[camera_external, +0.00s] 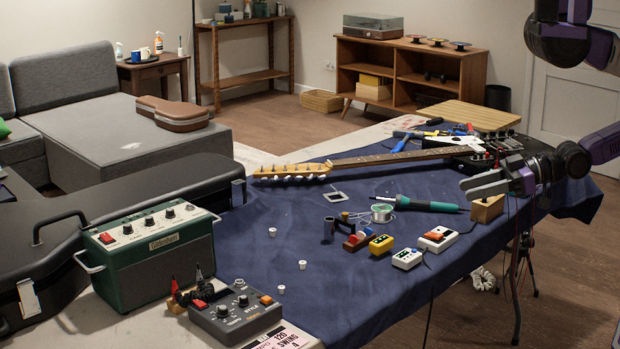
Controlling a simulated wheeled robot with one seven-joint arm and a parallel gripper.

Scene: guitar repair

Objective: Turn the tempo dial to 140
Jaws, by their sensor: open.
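A dark grey box (235,312) with several small knobs and orange and red buttons sits at the near edge of the table. I cannot tell which of its knobs is the tempo dial, and its markings are too small to read. A printed sheet (283,340) beside it is cut off by the frame and shows "120" and "SWING". My gripper (465,188) is at the right, above the table's right part, pointing left. Its fingers are apart with nothing seen between them. It is far from the grey box.
A green amplifier (150,250) stands left of the box. An electric guitar (365,159) lies across the back of the blue cloth (260,240). A soldering iron (425,204), solder spool (381,213) and small pedals (438,239) lie between my gripper and the box. Small white knobs (302,265) dot the cloth.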

